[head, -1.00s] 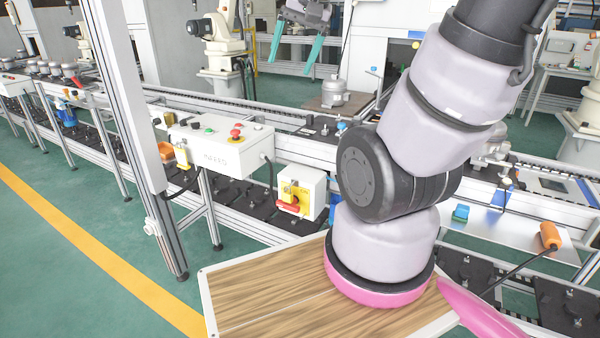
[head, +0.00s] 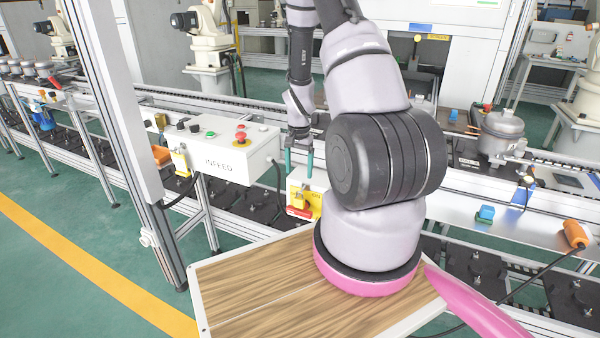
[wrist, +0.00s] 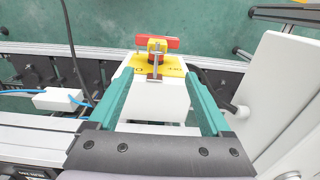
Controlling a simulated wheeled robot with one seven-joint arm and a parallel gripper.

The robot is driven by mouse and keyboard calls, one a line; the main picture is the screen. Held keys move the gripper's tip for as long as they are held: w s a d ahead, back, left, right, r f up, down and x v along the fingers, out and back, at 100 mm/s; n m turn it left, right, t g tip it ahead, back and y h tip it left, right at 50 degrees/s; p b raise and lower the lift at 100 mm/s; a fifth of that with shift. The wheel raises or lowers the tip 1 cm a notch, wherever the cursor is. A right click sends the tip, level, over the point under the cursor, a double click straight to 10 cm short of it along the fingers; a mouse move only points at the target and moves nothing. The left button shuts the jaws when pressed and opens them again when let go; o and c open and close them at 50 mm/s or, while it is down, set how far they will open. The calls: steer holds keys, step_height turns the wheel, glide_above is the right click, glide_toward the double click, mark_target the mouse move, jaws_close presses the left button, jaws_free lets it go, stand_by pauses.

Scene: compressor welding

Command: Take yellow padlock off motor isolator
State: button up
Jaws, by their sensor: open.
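The motor isolator is a white box with a yellow front plate (head: 300,197) and a red handle (head: 298,211), left of my arm in the head view. In the wrist view its white top (wrist: 158,98) lies between my fingers, with the yellow plate (wrist: 175,67) and red handle (wrist: 171,42) beyond. My gripper (head: 298,166) has teal fingers, open and pointing down just above and behind the box. In the wrist view my gripper (wrist: 158,75) is empty, one finger each side.
A white INFEED control box (head: 235,158) with a red button stands close left of the isolator. A dark cable (wrist: 75,45) hangs left in the wrist view. A white panel (wrist: 285,95) rises at right. A wooden board (head: 250,285) lies in front.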

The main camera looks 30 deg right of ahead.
mark_target(300, 197)
steer(key=shift+s+d+f, duration=0.1)
steer(key=shift+s+f, duration=0.1)
steer(key=shift+f, duration=0.8)
step_height(300, 197, down, 10)
steer(key=shift+f, duration=0.1)
jaws_close()
steer(key=c, duration=0.8)
jaws_free()
jaws_close()
steer(key=shift+s, duration=0.1)
steer(key=shift+s+a, duration=0.65)
steer(key=shift+a, duration=0.25)
steer(key=shift+s+a, duration=0.65)
steer(key=shift+a, duration=0.2)
